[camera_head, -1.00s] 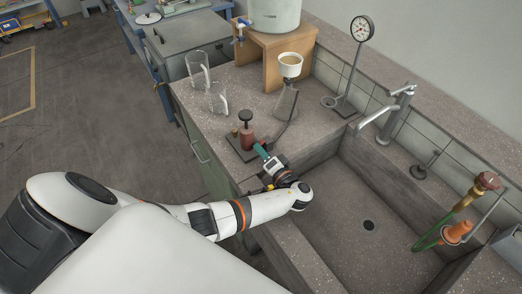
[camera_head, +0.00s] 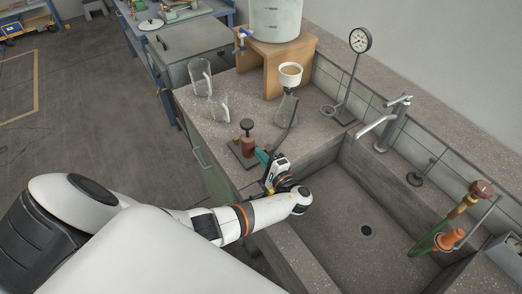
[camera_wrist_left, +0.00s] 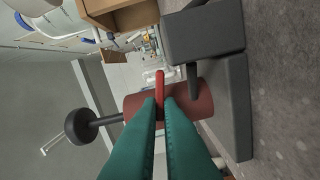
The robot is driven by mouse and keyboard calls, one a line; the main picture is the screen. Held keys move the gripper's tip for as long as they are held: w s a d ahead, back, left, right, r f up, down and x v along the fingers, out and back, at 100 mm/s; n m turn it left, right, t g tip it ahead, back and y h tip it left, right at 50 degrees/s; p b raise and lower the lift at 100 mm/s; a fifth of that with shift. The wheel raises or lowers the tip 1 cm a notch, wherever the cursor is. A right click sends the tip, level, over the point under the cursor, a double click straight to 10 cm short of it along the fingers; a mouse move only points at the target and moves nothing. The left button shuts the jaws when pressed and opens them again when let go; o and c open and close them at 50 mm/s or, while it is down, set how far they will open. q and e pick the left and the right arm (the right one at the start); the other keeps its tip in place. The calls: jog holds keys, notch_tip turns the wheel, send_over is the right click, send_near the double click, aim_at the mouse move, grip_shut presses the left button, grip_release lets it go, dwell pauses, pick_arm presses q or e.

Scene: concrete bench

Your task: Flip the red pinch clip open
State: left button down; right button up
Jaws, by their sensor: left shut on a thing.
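The red pinch clip (camera_wrist_left: 160,86) shows in the left wrist view as a narrow bright red piece between my fingertips, in front of a dull red cylinder with a black knob. My left gripper (camera_wrist_left: 162,103) has green fingers that are shut on the clip. In the head view, my left gripper (camera_head: 261,156) is at the bench's front corner, beside the small red-brown hand pump (camera_head: 247,146) on its dark base. The clip cannot be made out there. My right gripper is not in view.
A flask with a white funnel (camera_head: 290,75) stands behind the pump, with a dark hose beside it. Two glass beakers (camera_head: 199,80) stand to the left. A sink (camera_head: 345,205) with a tap (camera_head: 388,120) lies to the right. A gauge stand (camera_head: 359,42) is at the back.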

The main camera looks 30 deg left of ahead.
pick_arm(q)
jog(key=shift+d+r+m+p, duration=0.1)
jog(key=shift+r+m+p, duration=0.2)
jog(key=shift+m, duration=0.7)
jog(key=shift+w+f, duration=0.1)
jog(key=c, duration=1.9)
grip_release()
jog(key=b+v, duration=0.3)
jog(key=v, duration=0.9)
